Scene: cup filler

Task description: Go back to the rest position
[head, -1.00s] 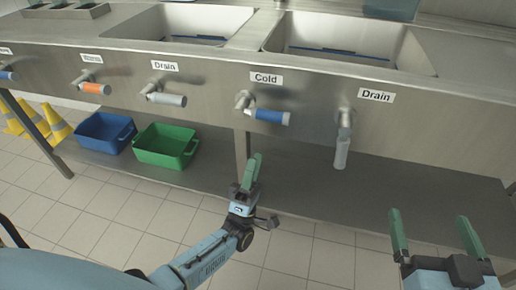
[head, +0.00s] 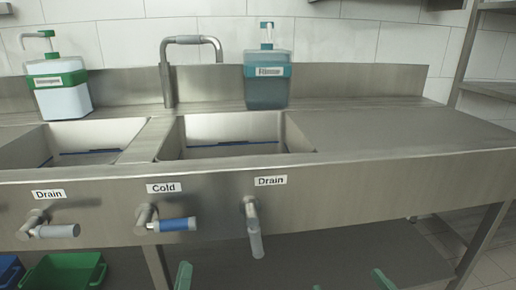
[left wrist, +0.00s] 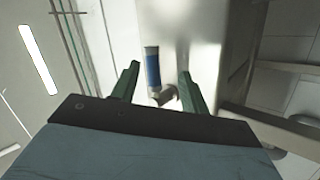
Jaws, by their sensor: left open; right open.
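My left gripper (head: 184,276) shows only as a green fingertip at the bottom edge of the head view, below the blue-handled Cold valve (head: 172,225). In the left wrist view its two green fingers (left wrist: 157,88) are spread and empty, with the blue valve handle (left wrist: 153,68) seen between them, apart from both. My right gripper (head: 350,283) shows as two separated green fingertips at the bottom edge, open and empty, right of the Drain valve (head: 254,230). Both arms are hidden below the head view.
A steel sink counter (head: 390,180) spans the view, with two basins, a tap (head: 167,75) and two soap dispensers (head: 60,95) (head: 267,80) on top. Another drain valve (head: 50,228), a green bin (head: 68,270) and a blue bin (head: 10,270) are at lower left.

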